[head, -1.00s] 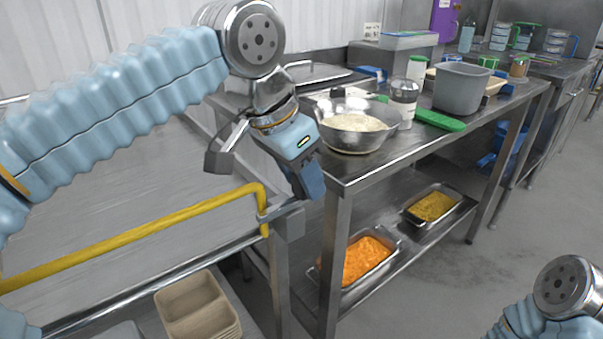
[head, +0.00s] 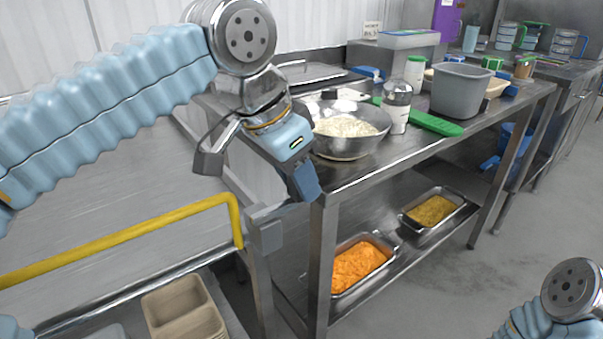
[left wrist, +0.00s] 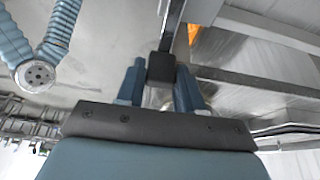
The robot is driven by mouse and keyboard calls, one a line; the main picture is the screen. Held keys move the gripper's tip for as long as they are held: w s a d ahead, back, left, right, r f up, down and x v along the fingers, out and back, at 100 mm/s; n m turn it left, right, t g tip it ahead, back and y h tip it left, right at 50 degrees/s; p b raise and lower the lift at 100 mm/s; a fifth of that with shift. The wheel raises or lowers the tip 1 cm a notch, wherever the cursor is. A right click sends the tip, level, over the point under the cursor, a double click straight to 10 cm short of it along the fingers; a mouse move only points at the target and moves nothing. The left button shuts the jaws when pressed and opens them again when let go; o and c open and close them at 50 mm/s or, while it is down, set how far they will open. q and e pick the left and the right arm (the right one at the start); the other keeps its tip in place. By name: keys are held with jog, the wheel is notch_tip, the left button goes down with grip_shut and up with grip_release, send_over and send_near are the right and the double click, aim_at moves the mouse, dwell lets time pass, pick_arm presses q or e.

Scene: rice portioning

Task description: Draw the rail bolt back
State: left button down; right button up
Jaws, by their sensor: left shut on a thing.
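The yellow rail (head: 120,240) runs from the lower left and bends down at its right end beside a grey metal bracket (head: 268,234). The grey rail bolt (head: 268,211) runs from there toward my left gripper (head: 304,188). In the left wrist view, my left gripper (left wrist: 160,85) is shut on the bolt's dark square knob (left wrist: 160,67), which sits between the two blue fingertips. The fingers largely hide the knob in the head view. My right arm shows at the lower right, but its gripper is out of view.
A steel table (head: 350,178) stands close to the right of the bracket. It bears a bowl of rice (head: 345,148), a shaker (head: 396,105) and a grey tub (head: 460,90). Orange (head: 358,266) and yellow (head: 433,210) food pans sit on its lower shelf. Brown trays (head: 180,305) lie below the rail.

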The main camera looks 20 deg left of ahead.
aim_at(266, 212)
pick_arm(q)
jog(key=c, duration=0.8)
grip_release()
jog(key=v, duration=1.3)
jog(key=shift+s+r+p, duration=0.15)
jog(key=shift+r+p, duration=0.2)
jog(key=shift+p, duration=0.05)
jog(key=shift+s, duration=0.1)
